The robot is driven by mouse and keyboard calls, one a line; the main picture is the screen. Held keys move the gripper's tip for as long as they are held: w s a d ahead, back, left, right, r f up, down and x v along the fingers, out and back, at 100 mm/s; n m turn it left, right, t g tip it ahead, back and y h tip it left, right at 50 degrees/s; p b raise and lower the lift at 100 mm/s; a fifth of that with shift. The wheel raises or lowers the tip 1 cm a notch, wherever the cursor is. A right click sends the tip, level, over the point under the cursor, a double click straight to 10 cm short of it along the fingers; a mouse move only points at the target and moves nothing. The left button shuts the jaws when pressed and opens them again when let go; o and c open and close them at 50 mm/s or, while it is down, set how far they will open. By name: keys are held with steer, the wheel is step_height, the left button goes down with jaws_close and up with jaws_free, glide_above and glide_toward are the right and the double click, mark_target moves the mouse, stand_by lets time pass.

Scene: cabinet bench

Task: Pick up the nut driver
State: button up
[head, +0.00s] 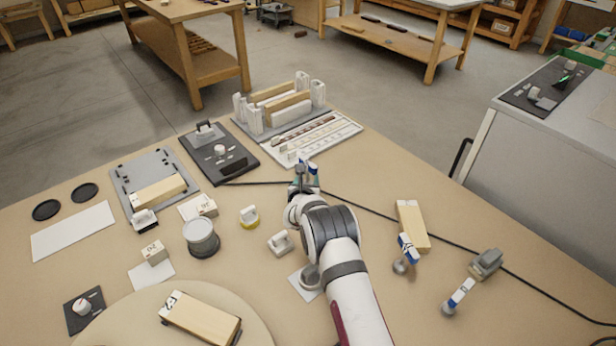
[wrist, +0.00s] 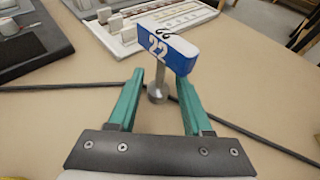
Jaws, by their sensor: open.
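A tool with a blue-and-white block handle marked "22" (wrist: 168,46) stands upright on a thin metal shaft with a round metal end on the bench. It looks like the nut driver, though I cannot be sure. My gripper (wrist: 160,76) is open, with its teal fingers on either side of the shaft in the picture; no contact shows. In the head view my gripper (head: 304,184) is at the bench's middle, and the blue handle (head: 313,170) shows just beyond it, mostly hidden.
A black cable (head: 375,209) crosses the bench near my gripper. Beyond are a white slotted tray (head: 346,128) and a dark panel (head: 232,165). A white clip-like part (head: 280,243), a spool (head: 200,237) and a wooden block (head: 412,222) stand nearer.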

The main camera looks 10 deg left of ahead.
jaws_close()
stand_by(1.4)
